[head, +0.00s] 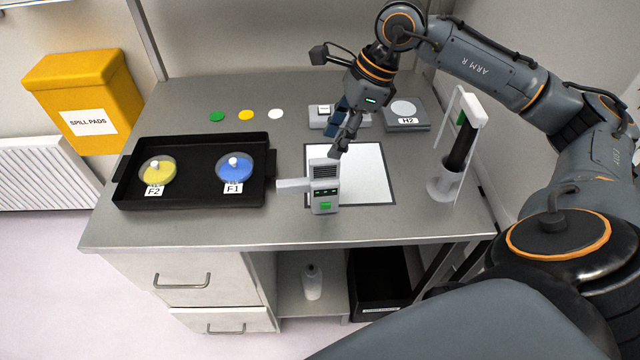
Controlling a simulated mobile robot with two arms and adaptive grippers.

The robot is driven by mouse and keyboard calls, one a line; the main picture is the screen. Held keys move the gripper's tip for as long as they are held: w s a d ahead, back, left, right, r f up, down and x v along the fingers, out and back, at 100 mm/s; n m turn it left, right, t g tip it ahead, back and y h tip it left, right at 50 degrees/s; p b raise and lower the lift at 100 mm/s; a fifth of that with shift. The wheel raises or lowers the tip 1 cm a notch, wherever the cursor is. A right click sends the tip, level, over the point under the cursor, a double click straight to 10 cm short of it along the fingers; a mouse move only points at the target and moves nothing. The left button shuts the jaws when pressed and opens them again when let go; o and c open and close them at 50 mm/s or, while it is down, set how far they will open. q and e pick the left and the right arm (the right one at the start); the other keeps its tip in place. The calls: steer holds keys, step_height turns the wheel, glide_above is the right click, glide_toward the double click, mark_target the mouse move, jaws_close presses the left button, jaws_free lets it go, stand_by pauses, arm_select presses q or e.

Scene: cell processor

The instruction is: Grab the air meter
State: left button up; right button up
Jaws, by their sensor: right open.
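The air meter, which I take to be the light grey handheld device (324,187), stands upright on the grey worktop at the front edge of a white mat. My right gripper (341,145) is open and points down just above and slightly behind the device's top. I cannot tell whether a fingertip touches it. My left gripper is not in view.
A black tray (120,193) with yellow and blue dishes lies left. The dark-bordered white mat (365,172) is behind the meter. A white stand with a dark tube (462,150) is right. A grey device labelled H2 (406,127) stands behind. Coloured discs lie at the back.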

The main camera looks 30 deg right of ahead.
mark_target(322, 160)
steer(key=x, duration=0.2)
steer(key=shift+w+a+f, duration=0.15)
steer(key=shift+f, duration=0.2)
steer(key=shift+a+f+p, duration=0.1)
steer(key=shift+f+p, duration=0.15)
steer(key=shift+p, duration=0.3)
steer(key=p+x, duration=0.2)
steer(key=x, duration=0.1)
steer(key=shift+f, duration=0.3)
steer(key=shift+w+a+f, duration=0.1)
steer(key=shift+a+f, duration=0.1)
steer(key=shift+f, duration=0.3)
jaws_close()
